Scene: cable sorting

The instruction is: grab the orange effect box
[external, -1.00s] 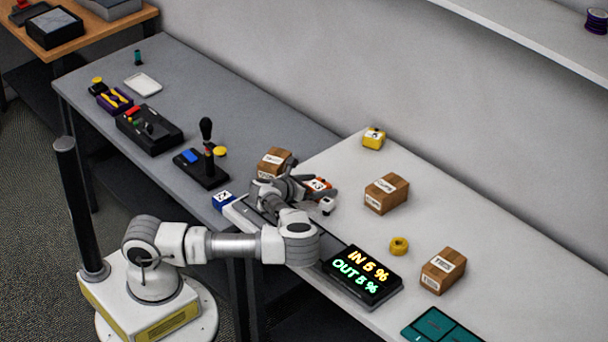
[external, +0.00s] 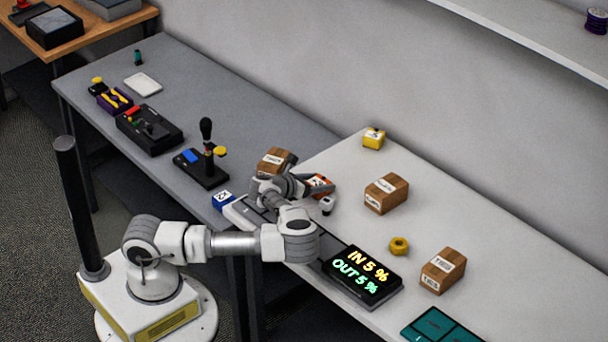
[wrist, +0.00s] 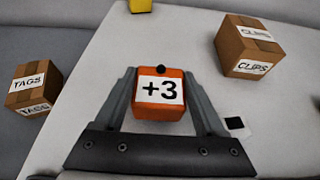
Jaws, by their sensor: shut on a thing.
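The orange effect box (wrist: 160,112) has a white label reading "+3" and a small black knob on its far edge. In the wrist view it sits between the two grey fingers of my gripper (wrist: 160,98), which are shut on its left and right sides. In the external view the orange box (external: 320,185) shows only in part beside my gripper (external: 308,186), low over the white table. I cannot tell whether the box touches the tabletop.
A TAGS carton (wrist: 36,88) stands to the left and a CLIPS carton (wrist: 248,48) to the right. A yellow box (external: 373,139) sits farther back. A lit display (external: 362,274), a yellow nut-shaped piece (external: 399,246) and a blue box (external: 223,200) are nearby. Open white table lies between them.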

